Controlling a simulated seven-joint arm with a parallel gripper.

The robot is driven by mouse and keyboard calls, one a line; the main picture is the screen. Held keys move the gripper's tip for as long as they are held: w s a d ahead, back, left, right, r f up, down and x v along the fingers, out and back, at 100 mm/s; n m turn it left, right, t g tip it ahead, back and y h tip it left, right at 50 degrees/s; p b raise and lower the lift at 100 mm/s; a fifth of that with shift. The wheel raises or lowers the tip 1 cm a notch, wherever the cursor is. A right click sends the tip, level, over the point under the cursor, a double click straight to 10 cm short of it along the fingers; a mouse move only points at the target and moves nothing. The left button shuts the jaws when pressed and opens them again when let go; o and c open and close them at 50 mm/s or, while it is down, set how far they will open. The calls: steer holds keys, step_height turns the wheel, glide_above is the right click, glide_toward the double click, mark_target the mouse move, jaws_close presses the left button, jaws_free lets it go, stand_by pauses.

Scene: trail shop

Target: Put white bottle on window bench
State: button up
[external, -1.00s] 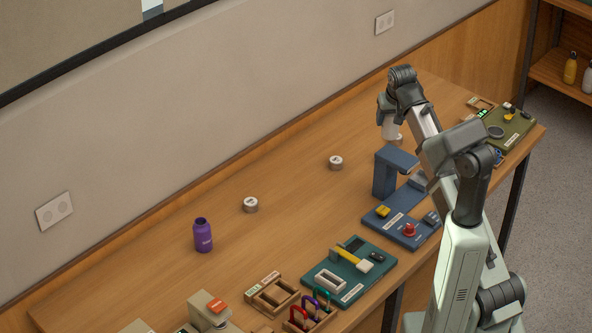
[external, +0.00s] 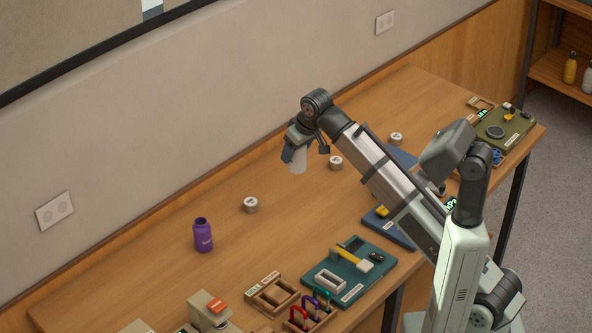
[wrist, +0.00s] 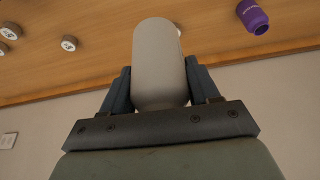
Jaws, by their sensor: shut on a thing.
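The white bottle (external: 298,162) is held in my gripper (external: 295,148), above the back part of the long wooden bench (external: 150,270). In the wrist view the white bottle (wrist: 159,55) sits between the two dark fingers, which are shut on its sides. In the external view it hangs below the gripper, close to upright and clear of the bench top. I cannot tell whether this long bench is the window bench.
A purple bottle (external: 203,236) stands on the bench to the left. Round numbered discs (external: 251,205) lie in a row along the back. A green tool board (external: 345,280), a blue board (external: 385,228) and an olive board (external: 505,130) line the front. The wall runs behind.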

steer(key=s+a+n+g+y, duration=0.1)
steer(key=s+a+n, duration=0.1)
steer(key=s+a, duration=0.65)
steer(key=s+a+n+g, duration=0.1)
steer(key=s+a+n, duration=0.3)
steer(key=s, duration=0.7)
steer(key=s+a+n+g+y, duration=0.1)
steer(key=s+a, duration=0.6)
steer(key=s, duration=0.3)
steer(key=shift+w+f, duration=0.1)
steer(key=shift+f, duration=11.5)
steer(key=shift+f, duration=0.15)
steer(key=o, duration=1.2)
steer(key=v, duration=1.2)
steer(key=shift+s+a+r, duration=0.2)
steer(key=shift+s+a, duration=0.05)
steer(key=shift+c, duration=0.5)
